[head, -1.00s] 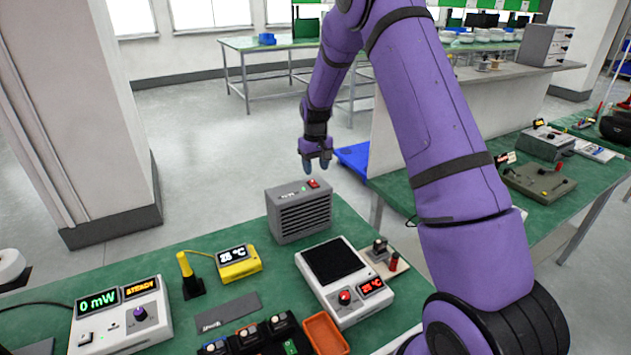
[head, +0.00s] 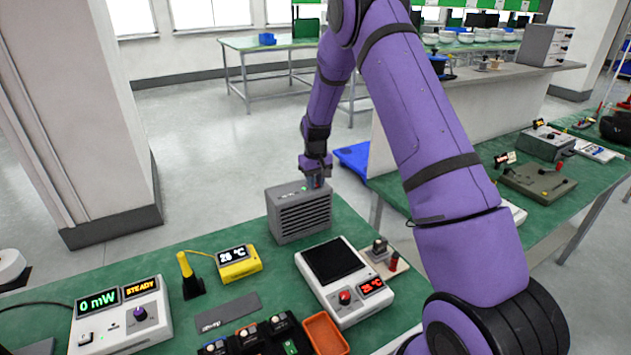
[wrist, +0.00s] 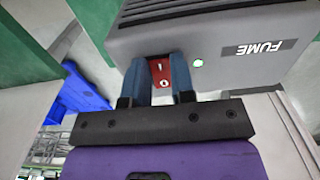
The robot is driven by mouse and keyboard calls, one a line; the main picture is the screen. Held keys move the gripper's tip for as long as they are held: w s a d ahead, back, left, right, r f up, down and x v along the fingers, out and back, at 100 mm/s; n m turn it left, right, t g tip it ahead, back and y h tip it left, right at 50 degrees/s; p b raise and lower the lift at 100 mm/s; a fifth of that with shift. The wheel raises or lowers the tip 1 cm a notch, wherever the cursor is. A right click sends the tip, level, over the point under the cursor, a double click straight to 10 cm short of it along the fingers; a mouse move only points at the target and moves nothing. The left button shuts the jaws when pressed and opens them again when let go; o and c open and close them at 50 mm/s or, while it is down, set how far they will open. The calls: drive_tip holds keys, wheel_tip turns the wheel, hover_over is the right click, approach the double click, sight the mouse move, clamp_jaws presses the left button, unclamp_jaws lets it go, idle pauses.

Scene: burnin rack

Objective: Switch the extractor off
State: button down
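The extractor (head: 299,214) is a grey box with a slatted front on the green bench. The wrist view shows its grey top (wrist: 225,45) with a FUME label and a small lit green lamp (wrist: 198,63). A red rocker switch (wrist: 161,74) marked with a line and a circle sits on the top. My gripper (head: 315,183) points down at the switch. In the wrist view its two blue fingertips (wrist: 160,75) stand on either side of the switch, with the red showing between them. Whether they touch the switch is unclear.
A white hotplate-like unit (head: 318,262) with a red display stands in front of the extractor. A yellow thermometer (head: 238,263) reading 26 °C and a yellow-handled tool (head: 187,268) are at left. A meter (head: 120,317) reads 0 mW. An orange tray (head: 326,334) lies at the front.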

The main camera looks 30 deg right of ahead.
drive_tip(key=shift+w+r+g, duration=0.1)
drive_tip(key=shift+w+g, duration=0.1)
drive_tip(key=shift+g, duration=0.5)
drive_tip(key=shift+w+r+g, duration=0.1)
drive_tip(key=shift+w+g, duration=0.05)
drive_tip(key=shift+g, duration=0.55)
drive_tip(key=c, duration=1)
unclamp_jaws()
drive_tip(key=shift+o, duration=0.2)
drive_tip(key=v, duration=1)
drive_tip(key=shift+r, duration=0.35)
drive_tip(key=shift+w, duration=0.15)
